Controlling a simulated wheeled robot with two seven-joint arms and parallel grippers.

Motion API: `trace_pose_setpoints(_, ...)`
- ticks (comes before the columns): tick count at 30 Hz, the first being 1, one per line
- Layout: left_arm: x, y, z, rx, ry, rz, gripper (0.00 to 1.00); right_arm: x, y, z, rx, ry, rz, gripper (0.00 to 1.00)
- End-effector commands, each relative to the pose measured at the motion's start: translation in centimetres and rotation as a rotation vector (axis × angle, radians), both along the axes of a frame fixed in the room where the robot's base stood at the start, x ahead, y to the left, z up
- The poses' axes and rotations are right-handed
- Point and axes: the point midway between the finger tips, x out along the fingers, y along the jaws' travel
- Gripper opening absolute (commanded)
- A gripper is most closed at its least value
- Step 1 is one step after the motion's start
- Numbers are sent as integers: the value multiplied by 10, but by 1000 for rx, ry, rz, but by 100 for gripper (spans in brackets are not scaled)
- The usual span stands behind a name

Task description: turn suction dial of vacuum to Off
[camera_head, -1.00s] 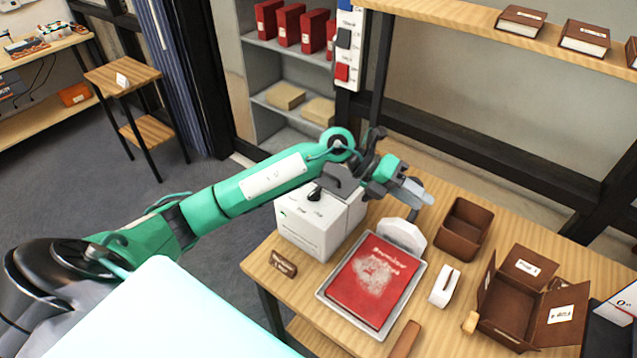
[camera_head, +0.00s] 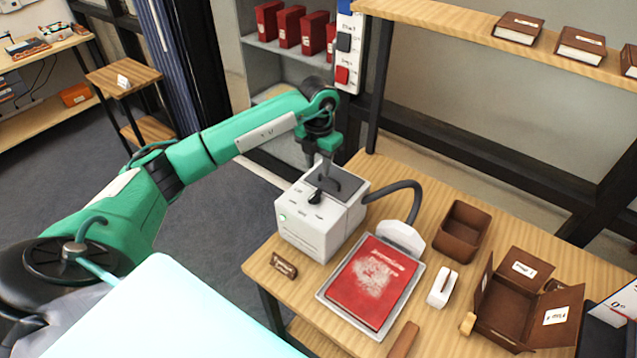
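The vacuum (camera_head: 304,235) is a white box at the back left of the wooden table. Its top has a dark panel and a small black suction dial (camera_head: 315,197) with tiny labels around it, too small to read. A dark grey hose (camera_head: 405,187) runs from its right side to a white nozzle (camera_head: 402,237). My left gripper (camera_head: 324,172) points down over the rear of the vacuum's top, just behind the dial in the picture. I cannot tell whether it touches anything, or how far apart its fingers are. My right gripper is not in view.
A red book (camera_head: 372,284) lies in a tray right of the vacuum. A small brown label block (camera_head: 284,266) sits in front of it. A brown open box (camera_head: 462,231), a white dispenser (camera_head: 443,288) and a larger flapped box (camera_head: 505,312) stand further right. A shelf (camera_head: 480,37) runs above the back.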

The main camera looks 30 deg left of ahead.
Motion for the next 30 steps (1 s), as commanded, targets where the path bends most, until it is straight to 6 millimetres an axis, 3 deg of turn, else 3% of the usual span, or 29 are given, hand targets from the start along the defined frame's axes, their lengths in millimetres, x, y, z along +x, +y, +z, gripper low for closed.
trace_pose_setpoints(3,-1,-1,-24,-1,6,0,35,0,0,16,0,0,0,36)
trace_pose_setpoints(12,-1,-1,-74,-2,2,0,35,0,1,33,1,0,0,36)
trace_pose_setpoints(18,0,-1,-87,-1,-1,-2,35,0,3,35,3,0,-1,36)
trace_pose_setpoints(25,0,-1,-88,-1,-1,-2,35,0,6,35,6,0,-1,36)
trace_pose_setpoints(26,0,-1,-88,-1,-1,-2,33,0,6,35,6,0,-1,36)
trace_pose_setpoints(30,0,-1,-88,-1,-1,-2,5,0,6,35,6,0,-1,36)
